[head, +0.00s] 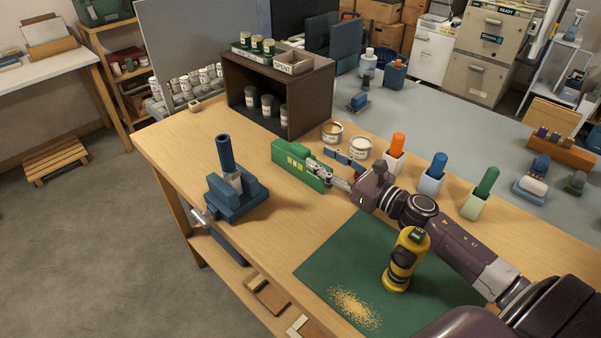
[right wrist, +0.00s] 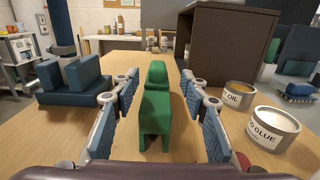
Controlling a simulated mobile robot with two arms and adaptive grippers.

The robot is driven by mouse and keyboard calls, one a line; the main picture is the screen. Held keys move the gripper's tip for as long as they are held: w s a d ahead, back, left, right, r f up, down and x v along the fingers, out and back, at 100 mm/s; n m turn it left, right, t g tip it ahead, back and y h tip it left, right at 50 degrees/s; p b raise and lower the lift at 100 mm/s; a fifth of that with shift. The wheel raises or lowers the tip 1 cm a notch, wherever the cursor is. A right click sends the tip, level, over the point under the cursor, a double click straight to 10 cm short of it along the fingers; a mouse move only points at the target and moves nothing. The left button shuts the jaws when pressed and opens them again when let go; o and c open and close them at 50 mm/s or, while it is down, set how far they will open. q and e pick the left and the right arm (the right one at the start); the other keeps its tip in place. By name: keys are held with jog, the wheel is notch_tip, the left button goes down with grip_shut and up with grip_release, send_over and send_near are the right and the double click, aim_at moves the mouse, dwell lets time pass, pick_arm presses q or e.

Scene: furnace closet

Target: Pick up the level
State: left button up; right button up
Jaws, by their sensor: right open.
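The level (head: 291,160) is a green block with yellow-green windows on its side, standing on the wooden workbench in front of the dark brown shelf box. In the right wrist view the level (right wrist: 157,112) runs lengthwise away from me between the fingers. My right gripper (head: 330,172) is at the near end of the level, low over the bench. In the right wrist view the gripper (right wrist: 160,82) is open, with a blue-padded finger on each side of the level and a visible gap on both sides. My left gripper is not in view.
A blue holder (head: 238,194) with an upright handle stands left of the level. Two open cans, oil (right wrist: 238,95) and glue (right wrist: 272,128), stand close on the right. The brown shelf box (head: 279,90) is behind. A yellow tool (head: 405,260) stands on the green mat (head: 325,262).

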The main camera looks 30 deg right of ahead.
aim_at(309, 153)
jog(key=shift+w+a+r, duration=0.1)
jog(key=shift+w+a, duration=0.2)
jog(key=shift+w, duration=0.6)
jog(key=p+x, duration=0.2)
jog(key=x, duration=0.2)
jog(key=shift+a, duration=0.2)
jog(key=shift+w+a+f, duration=0.1)
jog(key=shift+w+f, duration=0.2)
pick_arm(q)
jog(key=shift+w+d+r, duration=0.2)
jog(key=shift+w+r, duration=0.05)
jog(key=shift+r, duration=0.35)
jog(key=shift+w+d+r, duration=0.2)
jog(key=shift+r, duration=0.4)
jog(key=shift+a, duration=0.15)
pick_arm(e)
grip_shut()
